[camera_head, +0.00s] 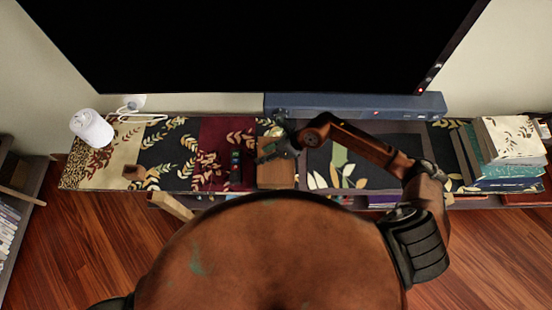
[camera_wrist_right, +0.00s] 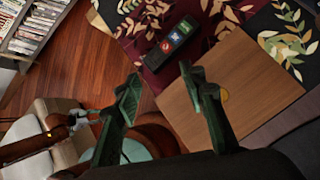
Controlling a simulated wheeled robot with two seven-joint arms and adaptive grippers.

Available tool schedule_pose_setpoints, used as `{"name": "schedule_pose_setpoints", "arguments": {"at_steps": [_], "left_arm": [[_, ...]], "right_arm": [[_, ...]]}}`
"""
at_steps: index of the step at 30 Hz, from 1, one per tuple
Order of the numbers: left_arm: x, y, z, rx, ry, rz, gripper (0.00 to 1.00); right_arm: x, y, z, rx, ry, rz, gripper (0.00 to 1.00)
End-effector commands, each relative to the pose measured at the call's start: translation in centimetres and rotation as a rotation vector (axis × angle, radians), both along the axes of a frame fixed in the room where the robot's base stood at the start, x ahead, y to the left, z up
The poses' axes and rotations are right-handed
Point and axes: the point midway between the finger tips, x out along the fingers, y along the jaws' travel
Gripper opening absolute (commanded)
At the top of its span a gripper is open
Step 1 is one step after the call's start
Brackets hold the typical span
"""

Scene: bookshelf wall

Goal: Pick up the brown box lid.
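The brown box lid (camera_head: 276,176) is a flat wooden square on the patterned cloth of the long shelf, just left of centre in the head view. In the right wrist view the brown lid (camera_wrist_right: 250,75) fills the right side, with a small yellowish round spot beside a finger. My right gripper (camera_head: 279,149) is over the lid's far edge. Its fingers (camera_wrist_right: 163,88) are apart with nothing between them; one overlaps the lid in the picture, and contact cannot be told. My left gripper is not in the head view; a brown arm link with a dark end (camera_wrist_right: 76,120) shows in the wrist view.
A black remote (camera_head: 236,166) with coloured buttons lies left of the lid. Stacked books (camera_head: 511,138) stand at right. A blue-grey bar (camera_head: 350,105) and big black screen (camera_head: 260,45) are behind.

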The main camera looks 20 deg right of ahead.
Motion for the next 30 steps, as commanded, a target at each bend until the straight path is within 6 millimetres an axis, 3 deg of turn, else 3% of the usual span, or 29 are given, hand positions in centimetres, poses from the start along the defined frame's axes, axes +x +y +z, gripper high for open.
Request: {"name": "schedule_pose_setpoints", "arguments": {"at_steps": [1, 3, 7, 24, 30], "left_arm": [[0.0, 0.0, 0.1, 0.000, 0.000, 0.000, 0.40], [0.0, 0.0, 0.2, 0.000, 0.001, 0.000, 0.40], [-0.1, 0.0, 0.2, 0.000, 0.002, 0.000, 0.40], [-0.2, -0.1, 1.3, -0.001, 0.003, 0.000, 0.40], [-0.2, -0.1, 1.3, -0.001, 0.003, 0.000, 0.40]], "right_arm": [[0.4, -2.4, -1.2, -0.110, -0.008, 0.027, 0.38], [0.8, -5.2, -2.5, -0.232, -0.011, 0.051, 0.38], [1.1, -8.0, -3.8, -0.345, -0.009, 0.069, 0.38], [2.8, -6.0, -10.0, -0.358, -0.007, 0.069, 0.38], [3.0, -5.7, -10.8, -0.359, -0.008, 0.070, 0.38]]}}
